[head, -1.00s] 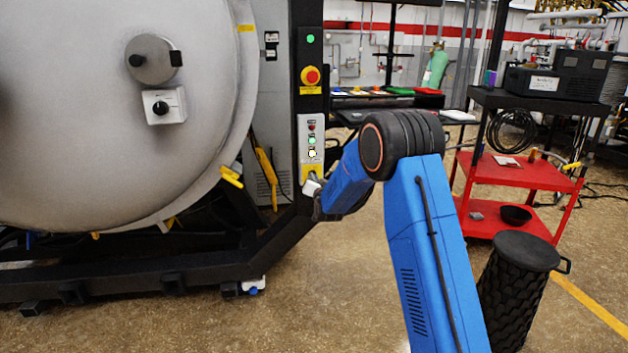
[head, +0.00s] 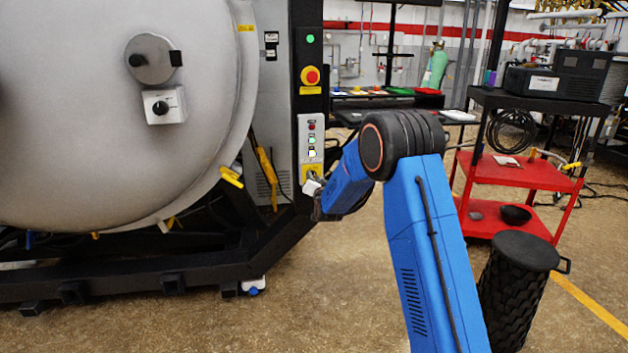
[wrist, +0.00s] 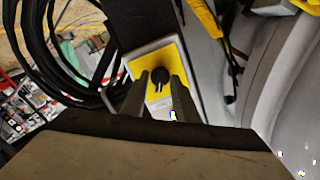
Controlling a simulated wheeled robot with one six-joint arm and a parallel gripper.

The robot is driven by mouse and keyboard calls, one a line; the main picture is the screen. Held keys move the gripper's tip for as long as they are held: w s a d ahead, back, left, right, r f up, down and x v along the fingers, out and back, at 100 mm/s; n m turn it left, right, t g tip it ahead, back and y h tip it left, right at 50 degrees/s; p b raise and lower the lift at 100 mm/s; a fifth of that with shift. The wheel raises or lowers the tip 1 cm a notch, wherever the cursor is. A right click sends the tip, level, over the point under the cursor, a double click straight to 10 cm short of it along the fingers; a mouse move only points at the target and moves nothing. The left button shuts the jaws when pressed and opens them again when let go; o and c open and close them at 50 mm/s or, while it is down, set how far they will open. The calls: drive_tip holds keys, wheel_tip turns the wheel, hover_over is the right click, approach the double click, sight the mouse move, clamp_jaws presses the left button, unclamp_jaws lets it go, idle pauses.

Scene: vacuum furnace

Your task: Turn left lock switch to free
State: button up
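A black rotary switch knob (wrist: 157,77) sits on a yellow plate (wrist: 137,69) at the foot of the control panel (head: 311,126). The plate's yellow also shows in the head view. My gripper (wrist: 160,84) is at this switch, its two grey fingers spread with the knob between their tips. I cannot tell whether the fingers touch the knob. The knob's stem points toward the bottom of the wrist view. In the head view my arm's end largely hides the switch. No free or lock marking is readable.
A red emergency button (head: 310,76) is above the panel. Another black knob (head: 160,107) is on the round furnace door (head: 90,180) at left. A yellow handle (wrist: 215,25) and black cables (wrist: 60,60) are near my gripper. A red cart (head: 520,175) stands at right.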

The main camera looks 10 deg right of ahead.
drive_tip(key=s, duration=1.7)
drive_tip(key=shift+s, duration=0.2)
drive_tip(key=s+d+r+n+g, duration=0.2)
drive_tip(key=s+r+g, duration=0.1)
drive_tip(key=s, duration=0.8)
drive_tip(key=s+d+r+n+g, duration=0.1)
drive_tip(key=s+r+g, duration=0.3)
drive_tip(key=s, duration=0.7)
drive_tip(key=s+d+f+n+g, duration=0.1)
drive_tip(key=s+d+g, duration=0.1)
drive_tip(key=s, duration=1.5)
drive_tip(key=s+d+f+n+g, duration=0.1)
drive_tip(key=s+g, duration=0.3)
drive_tip(key=s, duration=1.2)
drive_tip(key=shift+s+d+f+n, duration=0.35)
drive_tip(key=shift+d+f+n, duration=0.05)
drive_tip(key=shift+f+n, duration=0.2)
drive_tip(key=shift+w, duration=0.1)
